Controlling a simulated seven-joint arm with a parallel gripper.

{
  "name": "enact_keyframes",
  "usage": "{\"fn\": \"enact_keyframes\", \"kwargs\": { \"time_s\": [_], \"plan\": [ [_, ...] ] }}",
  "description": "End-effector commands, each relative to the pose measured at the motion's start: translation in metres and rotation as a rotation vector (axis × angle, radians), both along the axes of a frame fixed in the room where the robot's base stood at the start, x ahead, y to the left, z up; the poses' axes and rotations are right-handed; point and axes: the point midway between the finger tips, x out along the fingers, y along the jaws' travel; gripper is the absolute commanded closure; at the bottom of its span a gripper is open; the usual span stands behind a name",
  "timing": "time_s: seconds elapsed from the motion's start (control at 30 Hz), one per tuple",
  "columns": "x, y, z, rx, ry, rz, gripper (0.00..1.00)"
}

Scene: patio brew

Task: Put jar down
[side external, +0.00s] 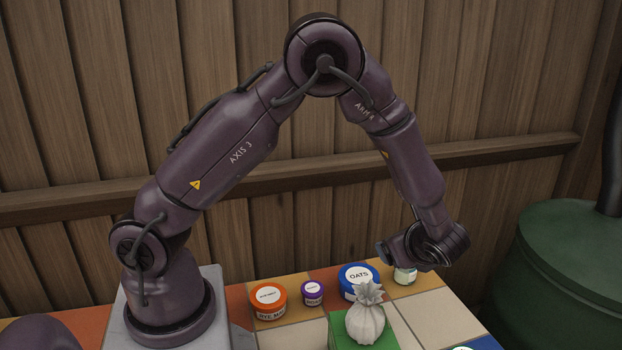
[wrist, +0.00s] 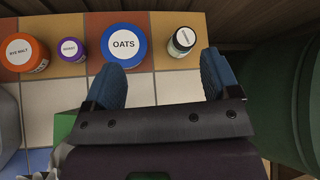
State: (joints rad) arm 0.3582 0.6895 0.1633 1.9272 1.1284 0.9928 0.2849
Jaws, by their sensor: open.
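My gripper (wrist: 163,68) is open, with its two blue fingers wide apart and nothing between the tips that I can see. A small pale jar with a dark lid rim and white label (wrist: 182,41) stands on an orange tile just beyond the fingertips, between their lines, in the wrist view. In the side view the jar (side external: 405,274) is just below my gripper, its top partly hidden. I cannot tell if a finger touches it.
A blue OATS jar (side external: 358,280), a small purple jar (side external: 312,293) and an orange rye malt jar (side external: 268,301) stand left of it. A tied white sack (side external: 366,318) sits on a green block (side external: 345,338). A large green vessel (side external: 565,275) stands at right.

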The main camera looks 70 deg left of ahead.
Motion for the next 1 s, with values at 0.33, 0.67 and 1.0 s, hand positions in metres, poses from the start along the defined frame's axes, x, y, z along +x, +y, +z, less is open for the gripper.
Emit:
{"fn": "enact_keyframes", "kwargs": {
  "time_s": [0.33, 0.67, 1.0],
  "plan": [
    [-0.09, -0.001, 0.114, -0.518, -0.419, 0.537, 0.18],
    [-0.176, -0.032, 0.173, -1.005, -0.758, 0.916, 0.18],
    [-0.207, -0.052, 0.187, -1.23, -0.885, 1.049, 0.18]
  ]
}}
